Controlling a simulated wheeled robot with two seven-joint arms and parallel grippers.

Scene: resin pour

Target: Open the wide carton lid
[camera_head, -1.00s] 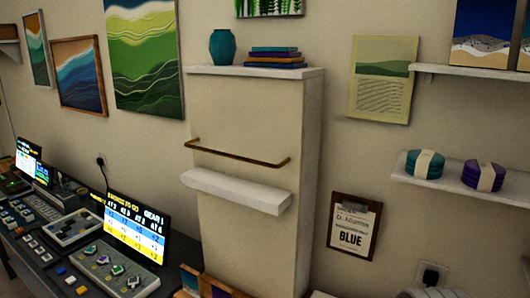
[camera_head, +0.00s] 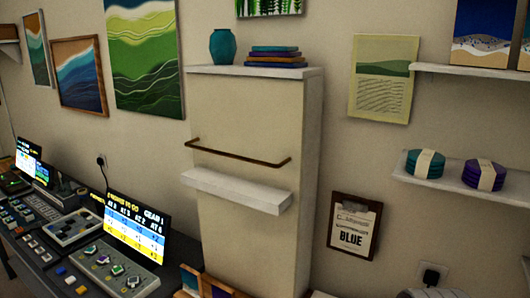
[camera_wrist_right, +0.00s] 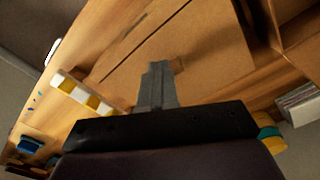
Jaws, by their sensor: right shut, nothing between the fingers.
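A flat brown cardboard surface, which looks like the carton lid (camera_wrist_right: 212,50), fills the upper middle of the right wrist view. A dark straight seam runs along its left side. My right gripper (camera_wrist_right: 160,68) is shut and empty, its grey fingertips over the cardboard near its lower left part. I cannot tell whether the fingertips touch it. The lower edge of the cardboard is partly hidden behind my gripper body. The head view shows neither the carton nor either gripper.
Brown cardboard walls (camera_wrist_right: 296,25) stand at upper right. A yellow-and-white striped block (camera_wrist_right: 84,95) lies left of the gripper, with a blue item (camera_wrist_right: 30,145) at lower left. A yellow-and-teal round item (camera_wrist_right: 268,135) is close at right. A wall shelf (camera_head: 460,185) holds coaster stacks.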

